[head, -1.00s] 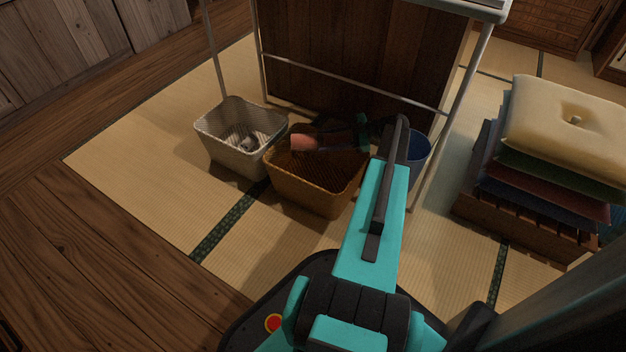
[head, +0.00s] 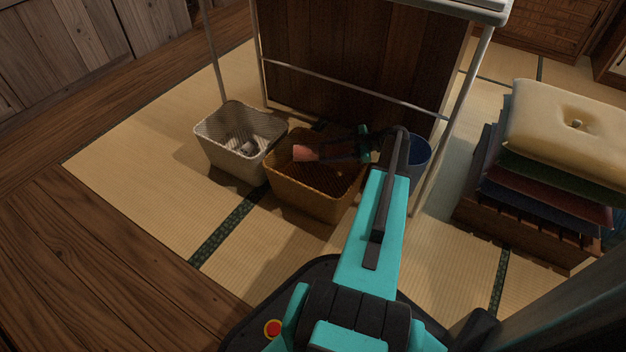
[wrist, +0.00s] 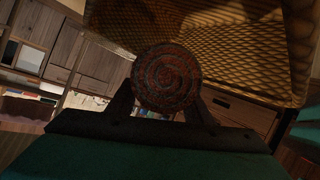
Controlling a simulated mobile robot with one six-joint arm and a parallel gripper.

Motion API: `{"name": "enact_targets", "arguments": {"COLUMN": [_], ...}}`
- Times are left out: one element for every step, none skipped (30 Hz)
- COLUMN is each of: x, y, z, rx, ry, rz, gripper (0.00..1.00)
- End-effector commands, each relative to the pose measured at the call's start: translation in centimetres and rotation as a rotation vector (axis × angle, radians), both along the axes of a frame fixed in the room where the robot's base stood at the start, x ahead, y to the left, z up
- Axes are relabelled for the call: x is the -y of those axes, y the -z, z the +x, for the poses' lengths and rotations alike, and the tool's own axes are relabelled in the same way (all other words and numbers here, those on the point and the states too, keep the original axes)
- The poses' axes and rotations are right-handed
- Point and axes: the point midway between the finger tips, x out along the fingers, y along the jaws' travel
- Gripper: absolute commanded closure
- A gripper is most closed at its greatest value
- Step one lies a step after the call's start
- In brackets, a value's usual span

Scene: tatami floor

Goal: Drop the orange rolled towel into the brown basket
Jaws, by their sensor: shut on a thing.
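The orange rolled towel (head: 306,153) is held lengthwise in my gripper (head: 325,150), over the opening of the brown basket (head: 313,200). In the wrist view the towel's round spiral end (wrist: 166,78) sits between the two dark fingers (wrist: 165,105). The gripper is shut on it. The brown basket stands upright on the tatami, and its woven wall (wrist: 225,50) fills the upper right of the wrist view. The head view does not clearly show how far the towel is below the rim.
A pale basket (head: 240,160) with something greyish in it stands just left of the brown one. A blue bin (head: 419,155) stands to the right, partly behind my arm. A metal-legged frame (head: 350,90) rises behind. Stacked cushions (head: 565,120) are at the right.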

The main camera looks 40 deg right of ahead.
Motion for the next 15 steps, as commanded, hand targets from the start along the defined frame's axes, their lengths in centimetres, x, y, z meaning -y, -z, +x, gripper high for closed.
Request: {"name": "enact_targets", "arguments": {"x": [0.0,0.0,0.0,0.0,0.0,0.1,0.0,0.0,0.0,0.0,0.0,0.0,0.0,0.0,0.0], "y": [0.7,0.9,1.3,1.6,1.8,2.1,2.3,2.5,2.8,2.9,3.1,3.2,3.3,3.4,3.4], "z": [0.0,0.0,0.0,0.0,0.0,0.0,0.0,0.0,0.0,0.0,0.0,0.0,0.0,0.0,0.0], "rx": [0.0,0.0,-0.001,-0.001,0.0,0.0,0.0,0.0,0.0,0.0,0.0,0.0,0.001,0.001,0.001], "ry": [0.0,0.0,0.0,0.0,0.0,0.0,0.0,0.0,0.0,0.0,0.0,0.0,0.0,0.0,0.0], "rz": [0.001,0.001,0.001,0.001,0.0,0.0,0.0,0.0,0.0,0.0,0.0,0.0,0.001,0.001,0.001], "gripper": [0.78,0.78,0.78,0.78,0.78,0.78,0.78,0.78,0.78,0.78,0.78,0.78,0.78,0.78,0.78]}}
